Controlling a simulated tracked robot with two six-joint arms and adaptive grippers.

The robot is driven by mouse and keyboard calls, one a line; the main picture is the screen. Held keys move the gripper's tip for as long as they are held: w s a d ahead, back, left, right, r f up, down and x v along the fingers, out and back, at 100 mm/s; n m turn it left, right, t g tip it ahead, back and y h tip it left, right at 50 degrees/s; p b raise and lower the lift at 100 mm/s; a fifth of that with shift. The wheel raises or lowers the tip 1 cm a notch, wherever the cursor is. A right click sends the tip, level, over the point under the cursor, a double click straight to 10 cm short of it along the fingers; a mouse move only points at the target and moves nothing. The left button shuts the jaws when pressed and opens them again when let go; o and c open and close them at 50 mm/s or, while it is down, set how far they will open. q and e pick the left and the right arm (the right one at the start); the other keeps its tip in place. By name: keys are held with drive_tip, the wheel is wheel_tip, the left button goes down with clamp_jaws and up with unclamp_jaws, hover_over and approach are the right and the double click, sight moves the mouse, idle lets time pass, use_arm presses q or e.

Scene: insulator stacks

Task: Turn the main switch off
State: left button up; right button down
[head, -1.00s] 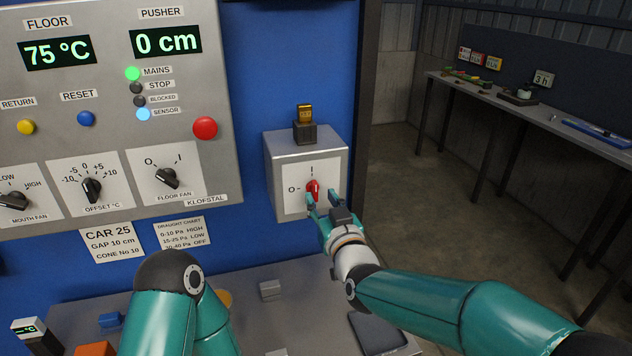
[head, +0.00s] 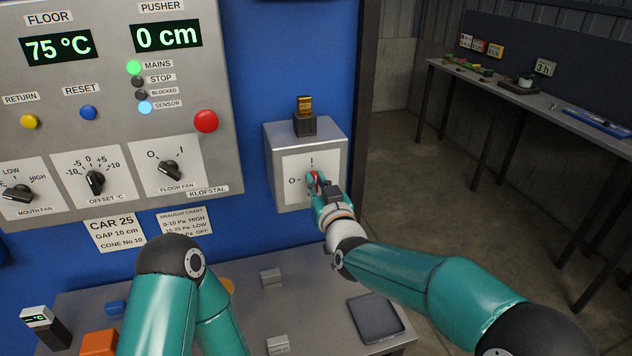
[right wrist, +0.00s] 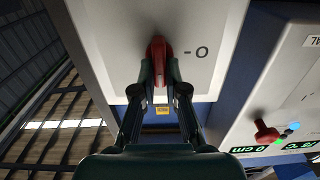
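The main switch is a red handle (head: 316,177) on a white plate (head: 297,168) on the front of a grey box (head: 306,142). The plate has an I mark above the handle and an O mark to its left. In the right wrist view the handle (right wrist: 157,50) stands in line with the I–O plate's vertical, not towards the O. My right gripper (head: 316,184) has its fingers on both sides of the handle, seemingly touching it; they partly hide it. My left gripper is out of view; only my left arm shows.
The green MAINS lamp (head: 134,68) is lit on the panel left of the box. A red button (head: 206,121) sits near the box. A yellow-tagged block (head: 305,123) stands on the box. Below, a grey bench (head: 318,312) holds a dark tray (head: 375,318).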

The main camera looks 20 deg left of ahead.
drive_tip(key=shift+a, duration=0.15)
drive_tip(key=n+b, duration=0.1)
drive_tip(key=n, duration=0.5)
drive_tip(key=n+b, duration=0.2)
drive_tip(key=n, duration=0.4)
drive_tip(key=a+f+n+b, duration=0.1)
drive_tip(key=n, duration=0.5)
drive_tip(key=shift+s+f, duration=0.1)
drive_tip(key=shift+s, duration=0.25)
drive_tip(key=shift+f, duration=0.1)
idle(0.5)
drive_tip(key=c, duration=1.2)
unclamp_jaws()
drive_tip(key=shift+d, duration=0.15)
